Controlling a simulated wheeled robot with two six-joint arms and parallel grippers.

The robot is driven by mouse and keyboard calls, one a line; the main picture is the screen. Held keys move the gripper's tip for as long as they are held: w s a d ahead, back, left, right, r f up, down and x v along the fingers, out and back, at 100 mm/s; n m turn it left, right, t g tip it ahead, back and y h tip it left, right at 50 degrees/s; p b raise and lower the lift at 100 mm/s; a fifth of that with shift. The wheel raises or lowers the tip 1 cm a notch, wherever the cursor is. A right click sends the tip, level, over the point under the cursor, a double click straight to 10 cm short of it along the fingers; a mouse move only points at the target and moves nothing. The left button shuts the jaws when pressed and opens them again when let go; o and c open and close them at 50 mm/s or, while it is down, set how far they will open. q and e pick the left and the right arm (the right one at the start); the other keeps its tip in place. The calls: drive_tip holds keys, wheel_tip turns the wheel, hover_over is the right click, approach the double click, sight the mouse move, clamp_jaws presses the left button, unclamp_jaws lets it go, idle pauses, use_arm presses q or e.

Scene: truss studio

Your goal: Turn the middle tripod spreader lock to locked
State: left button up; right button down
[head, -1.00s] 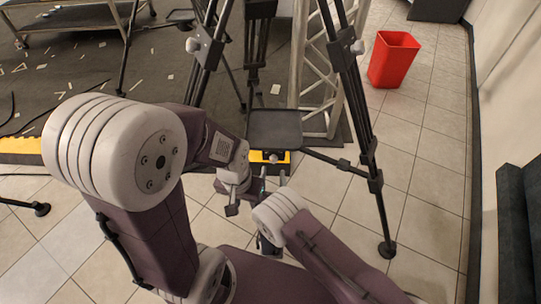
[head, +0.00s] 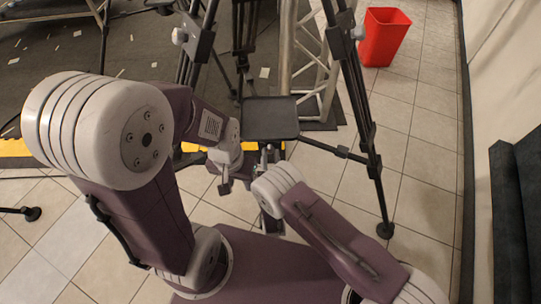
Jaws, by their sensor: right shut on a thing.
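The middle tripod stands ahead, with black legs (head: 362,130) and a flat dark plate (head: 270,117) between them. The spreader lock is just below the plate's near edge, mostly hidden by my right gripper, so its setting cannot be read. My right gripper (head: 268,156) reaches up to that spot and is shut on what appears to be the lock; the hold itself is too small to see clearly. My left gripper (head: 226,186) hangs lower and to the left, apart from the plate. Its fingers are partly hidden, and its opening is unclear.
A silver truss (head: 312,65) stands behind the plate. A red bin (head: 385,36) is at the back right. Tripod feet (head: 385,230) rest on the tiles. A dark padded object (head: 515,200) is at the right edge. The tiles at right are open.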

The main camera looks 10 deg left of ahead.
drive_tip(key=shift+r+m, duration=0.1)
drive_tip(key=shift+m, duration=0.2)
drive_tip(key=m+p, duration=0.1)
drive_tip(key=m, duration=0.2)
drive_tip(key=shift+p, duration=0.35)
drive_tip(key=m+p, duration=0.2)
drive_tip(key=m, duration=0.3)
drive_tip(key=shift+m, duration=0.3)
drive_tip(key=m+p, duration=0.2)
drive_tip(key=m, duration=0.2)
drive_tip(key=m+p, duration=0.1)
drive_tip(key=m, duration=0.3)
drive_tip(key=shift+p, duration=0.4)
drive_tip(key=shift+d+m, duration=0.1)
drive_tip(key=shift+m, duration=0.4)
drive_tip(key=c, duration=1.1)
unclamp_jaws()
